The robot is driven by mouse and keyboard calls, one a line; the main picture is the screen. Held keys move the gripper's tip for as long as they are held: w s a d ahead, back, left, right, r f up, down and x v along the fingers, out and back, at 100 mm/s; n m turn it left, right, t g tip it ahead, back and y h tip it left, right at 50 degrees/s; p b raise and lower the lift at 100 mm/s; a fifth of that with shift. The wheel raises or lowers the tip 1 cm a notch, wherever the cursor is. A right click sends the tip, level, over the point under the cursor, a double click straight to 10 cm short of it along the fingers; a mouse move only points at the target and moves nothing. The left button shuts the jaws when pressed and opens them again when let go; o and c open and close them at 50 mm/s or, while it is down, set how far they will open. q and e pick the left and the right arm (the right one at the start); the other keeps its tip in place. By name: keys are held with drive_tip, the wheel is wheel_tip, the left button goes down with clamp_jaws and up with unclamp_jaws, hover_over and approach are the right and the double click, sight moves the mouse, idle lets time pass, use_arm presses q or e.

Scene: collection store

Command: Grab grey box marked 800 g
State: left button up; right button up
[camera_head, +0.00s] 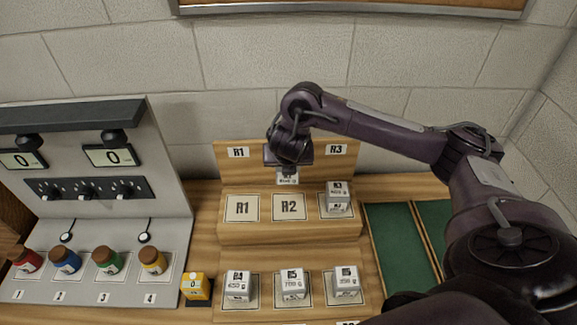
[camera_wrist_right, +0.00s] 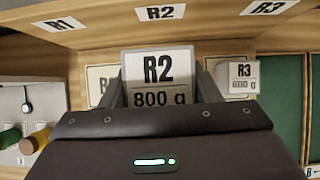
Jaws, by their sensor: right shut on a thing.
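The grey-white box marked R2 800 g (camera_wrist_right: 157,78) is between the fingers of my right gripper (camera_wrist_right: 163,92) in the right wrist view, with its label facing the camera. In the head view the right gripper (camera_head: 288,160) points down at the back of the wooden stepped stand, shut on the box (camera_head: 287,178), whose upper part it hides. The box appears raised above and behind the bare R2 square (camera_head: 289,207). My left gripper is not in view.
An R3 box (camera_head: 337,195) stands right of the held box on the upper step; the R1 square (camera_head: 241,208) is bare. Several boxes, including one marked 700 g (camera_head: 292,285), line the lower step. Left is a grey panel (camera_head: 165,190) with jars and displays; right are green trays (camera_head: 398,240).

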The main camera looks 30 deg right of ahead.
drive_tip(key=shift+d+r, duration=0.3)
drive_tip(key=shift+r, duration=0.3)
wheel_tip(320, 180, up, 3)
drive_tip(key=shift+f, duration=0.1)
drive_tip(key=shift+a+r, duration=0.1)
drive_tip(key=shift+r, duration=1.1)
